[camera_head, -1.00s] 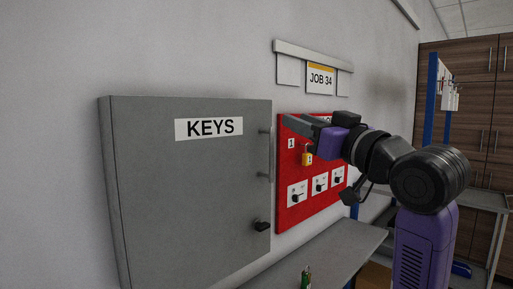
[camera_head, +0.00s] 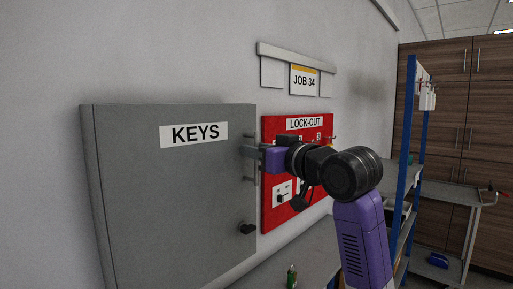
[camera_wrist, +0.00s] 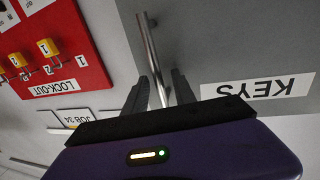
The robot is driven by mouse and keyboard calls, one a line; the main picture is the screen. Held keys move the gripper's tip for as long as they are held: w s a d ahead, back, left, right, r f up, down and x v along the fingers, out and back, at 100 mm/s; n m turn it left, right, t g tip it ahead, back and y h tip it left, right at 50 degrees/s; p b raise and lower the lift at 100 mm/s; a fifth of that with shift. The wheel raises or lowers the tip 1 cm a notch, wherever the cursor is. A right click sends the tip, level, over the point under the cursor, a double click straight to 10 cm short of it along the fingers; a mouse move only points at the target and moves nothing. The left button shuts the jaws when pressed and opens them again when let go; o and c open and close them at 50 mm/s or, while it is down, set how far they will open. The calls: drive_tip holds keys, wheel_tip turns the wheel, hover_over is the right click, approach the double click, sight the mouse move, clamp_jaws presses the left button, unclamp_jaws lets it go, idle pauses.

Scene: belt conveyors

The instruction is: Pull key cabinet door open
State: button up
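The grey key cabinet (camera_head: 165,205) with its KEYS label hangs on the wall at the left in the head view, and its door is shut. A vertical metal bar handle (camera_wrist: 151,45) stands near the door's right edge. A black knob (camera_head: 247,228) sits below it. My gripper (camera_wrist: 160,76) is at the handle, with the bar passing between its two fingers. The fingers look open, with a gap visible beside the bar. In the head view, my gripper (camera_head: 249,151) covers part of the handle, so contact is hidden.
A red LOCK-OUT board (camera_head: 306,124) with padlocks (camera_wrist: 46,47) and switches is right beside the cabinet. A JOB 34 sign (camera_head: 304,80) hangs above it. A grey bench (camera_head: 290,258) runs below. A blue-posted rack (camera_head: 408,140) and wooden cupboards (camera_head: 450,85) stand at the right.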

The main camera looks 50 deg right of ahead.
clamp_jaws()
idle(1.5)
